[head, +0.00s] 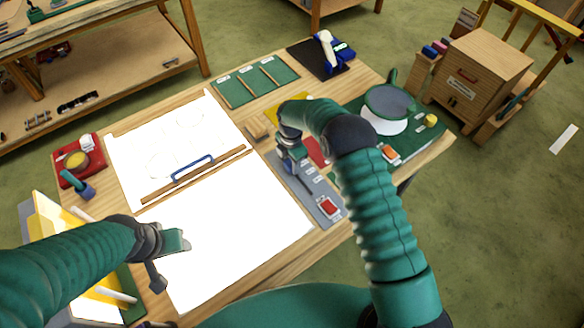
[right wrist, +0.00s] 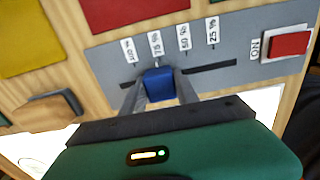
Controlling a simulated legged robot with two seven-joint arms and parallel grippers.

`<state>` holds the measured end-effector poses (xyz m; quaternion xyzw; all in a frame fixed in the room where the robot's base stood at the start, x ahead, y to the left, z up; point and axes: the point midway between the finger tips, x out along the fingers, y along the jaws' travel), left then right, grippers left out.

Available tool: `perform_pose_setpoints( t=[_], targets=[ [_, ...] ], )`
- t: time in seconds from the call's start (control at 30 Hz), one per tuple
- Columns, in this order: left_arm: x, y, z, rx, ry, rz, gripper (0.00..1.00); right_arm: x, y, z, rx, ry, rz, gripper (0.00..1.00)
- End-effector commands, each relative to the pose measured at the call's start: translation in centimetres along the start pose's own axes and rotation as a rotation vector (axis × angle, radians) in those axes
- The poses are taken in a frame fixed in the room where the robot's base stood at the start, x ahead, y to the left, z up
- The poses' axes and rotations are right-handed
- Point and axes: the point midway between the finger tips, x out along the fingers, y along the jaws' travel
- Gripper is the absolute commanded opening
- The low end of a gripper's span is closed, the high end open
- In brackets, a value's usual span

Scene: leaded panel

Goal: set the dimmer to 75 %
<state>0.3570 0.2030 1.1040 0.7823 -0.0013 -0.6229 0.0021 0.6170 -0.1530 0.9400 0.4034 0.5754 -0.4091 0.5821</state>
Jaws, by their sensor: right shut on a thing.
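The grey dimmer panel (head: 325,190) lies on the table right of the white glowing panels. In the right wrist view the dimmer panel (right wrist: 240,50) has a dark slot and labels reading 100, 75, 50 and 25 % from left to right. The blue slider knob (right wrist: 158,84) stands in the slot, roughly in line with the 75 % label (right wrist: 155,45). My right gripper (right wrist: 160,88) is shut on the knob, with a finger on each side; in the head view the right gripper (head: 291,160) is over the panel's far end. My left gripper (head: 178,242) hovers over the near white panel; its jaw opening is unclear.
A red ON switch (right wrist: 290,43) sits on the panel's right end in the wrist view. A green mat (head: 430,135) with a round lamp-like object (head: 388,104) is beyond my right arm.

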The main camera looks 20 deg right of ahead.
Motion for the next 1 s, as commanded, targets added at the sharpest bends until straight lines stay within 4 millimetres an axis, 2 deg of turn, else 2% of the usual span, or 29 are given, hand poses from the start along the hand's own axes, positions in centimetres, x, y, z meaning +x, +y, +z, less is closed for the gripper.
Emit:
perform_pose_setpoints(
  t=[0.03, 0.13, 0.17, 0.3, 0.67, 0.77, 0.87, 1.0],
  targets=[
    [0.0, 0.0, 0.0, 0.000, 0.000, 0.000, 0.51, 0.3, -0.2, -0.8, -0.003, 0.015, -0.008, 0.00],
    [0.0, 0.0, 0.0, 0.001, 0.000, 0.000, 0.51, 0.3, -0.2, -0.9, -0.003, 0.017, -0.008, 0.00],
    [0.0, 0.0, 0.0, 0.001, 0.000, 0.000, 0.51, 0.3, -0.1, -0.9, -0.003, 0.016, -0.008, 0.39],
    [-0.1, 0.0, 0.0, 0.001, 0.000, 0.000, 0.51, 0.3, 0.0, -0.8, -0.003, 0.014, -0.007, 0.57],
    [0.1, 0.0, 0.0, 0.000, 0.000, 0.000, 0.51, -0.2, 0.0, -0.6, -0.002, 0.010, -0.003, 0.58],
    [0.6, 0.0, 0.1, 0.000, 0.000, 0.000, 0.51, -1.6, 0.2, -0.5, -0.002, 0.010, -0.001, 0.58],
    [1.3, 0.0, 0.3, 0.001, 0.000, 0.000, 0.51, -4.0, 0.2, -0.4, -0.001, 0.009, 0.000, 0.58],
    [2.2, 0.0, 0.5, 0.001, 0.000, 0.000, 0.51, -8.2, 0.3, -0.5, -0.001, 0.008, 0.000, 0.58]
  ],
)
